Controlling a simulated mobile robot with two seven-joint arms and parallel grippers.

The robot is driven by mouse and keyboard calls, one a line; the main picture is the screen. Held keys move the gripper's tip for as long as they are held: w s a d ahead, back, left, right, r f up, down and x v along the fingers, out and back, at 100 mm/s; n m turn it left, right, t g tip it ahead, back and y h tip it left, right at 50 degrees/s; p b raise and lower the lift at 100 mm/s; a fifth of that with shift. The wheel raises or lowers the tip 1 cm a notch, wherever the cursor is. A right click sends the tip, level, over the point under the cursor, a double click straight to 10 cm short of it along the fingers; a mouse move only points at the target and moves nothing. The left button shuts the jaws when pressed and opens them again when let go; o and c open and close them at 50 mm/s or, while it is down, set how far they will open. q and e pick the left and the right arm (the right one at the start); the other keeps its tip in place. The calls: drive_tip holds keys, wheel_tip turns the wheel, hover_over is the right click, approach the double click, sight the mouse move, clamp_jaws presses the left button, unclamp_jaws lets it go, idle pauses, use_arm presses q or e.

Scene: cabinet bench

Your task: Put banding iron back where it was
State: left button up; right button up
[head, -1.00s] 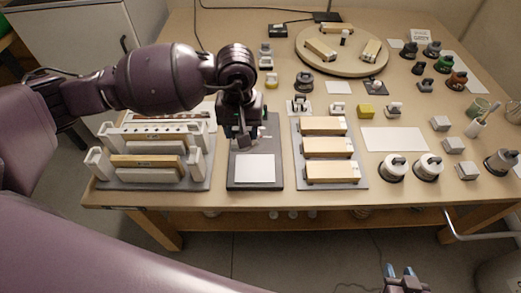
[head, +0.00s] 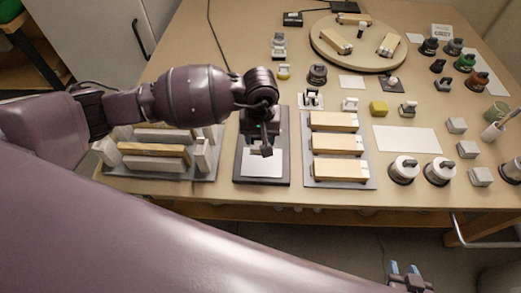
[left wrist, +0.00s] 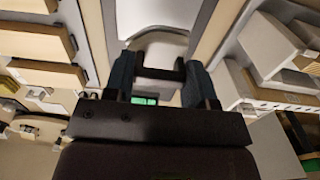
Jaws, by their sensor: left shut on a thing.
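My left gripper (head: 264,148) points down over the dark board (head: 281,178) with the white plate (head: 262,170) on it, at the front of the bench. In the left wrist view its fingers (left wrist: 160,80) are closed on a dark bar (left wrist: 158,73), which I take for the handle of the banding iron. A pale rounded shape (left wrist: 158,43) lies beyond the bar; I cannot tell whether it belongs to the iron. In the head view the arm and gripper hide most of the held thing. My right gripper (head: 404,269) shows at the bottom edge, fingertips apart, with nothing seen between them.
A rack with upright white posts (head: 203,154) stands close left of the board. A grey tray (head: 345,184) with wooden blocks is close right. A round turntable (head: 375,60) is at the back. A bare white sheet (head: 407,139) lies right of the tray.

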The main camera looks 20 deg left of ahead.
sight(261, 143)
use_arm(q)
drive_tip(key=shift+f, duration=1.4)
wheel_tip(261, 143, down, 3)
drive_tip(key=shift+f, duration=0.4)
drive_tip(key=shift+f, duration=0.1)
drive_tip(key=shift+f+b, duration=0.15)
drive_tip(key=shift+b, duration=0.2)
drive_tip(key=o, duration=0.7)
drive_tip(key=shift+o, duration=1.6)
